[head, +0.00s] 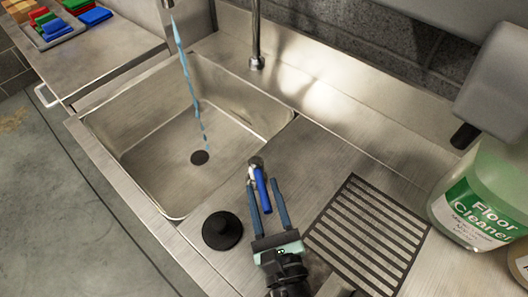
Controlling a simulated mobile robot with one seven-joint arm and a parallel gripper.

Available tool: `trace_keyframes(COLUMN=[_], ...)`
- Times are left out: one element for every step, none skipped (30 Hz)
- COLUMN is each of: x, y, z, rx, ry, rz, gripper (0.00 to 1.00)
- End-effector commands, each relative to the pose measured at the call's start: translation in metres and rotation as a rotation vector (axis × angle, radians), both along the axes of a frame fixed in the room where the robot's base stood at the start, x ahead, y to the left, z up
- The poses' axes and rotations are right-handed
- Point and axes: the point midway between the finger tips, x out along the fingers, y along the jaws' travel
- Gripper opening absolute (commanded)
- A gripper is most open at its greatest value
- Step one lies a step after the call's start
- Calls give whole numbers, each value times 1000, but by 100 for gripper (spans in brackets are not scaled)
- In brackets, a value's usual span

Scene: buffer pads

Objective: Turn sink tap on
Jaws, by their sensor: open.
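The steel sink basin (140,142) is left of centre in the head view. A blue stream of water (184,62) falls from the spout (168,4) at the top edge towards the round drain. A small lever with a metal end and a blue handle (261,187) shows at the basin's near right corner. My gripper (264,184) is open, with its two blue fingers on either side of the blue handle. I cannot tell whether the fingers touch it. The rest of the tap is above the frame.
A black round plug (222,230) lies left of my gripper. A slotted drain grate (368,238) is to its right. A floor cleaner bottle (480,200) stands at the far right. A metal pipe (256,35) rises behind the sink. Coloured pads (58,28) lie at top left.

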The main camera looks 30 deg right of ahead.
Motion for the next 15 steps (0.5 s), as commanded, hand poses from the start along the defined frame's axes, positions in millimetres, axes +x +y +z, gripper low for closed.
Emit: trace_keyframes(x=[0,0,0,0,0,0,0,0,0,0,0,0,0,0,0], y=[0,0,0,0,0,0,0,0,0,0,0,0,0,0,0], z=[0,0,0,0,1,1,1,1,1,2,4,7,10,13,19], rx=[0,0,0,0,1,1,1,0,0,0,0,-1,-1,0,1], ry=[0,-1,-1,-1,-1,-1,-1,-2,-2,-2,-2,-2,-2,-3,-3], rz=[0,0,0,0,0,0,0,0,0,0,0,-1,-1,-2,-2], gripper=[51,51,51,51,51,51,51,51,51,51,51,51,51,51,51])
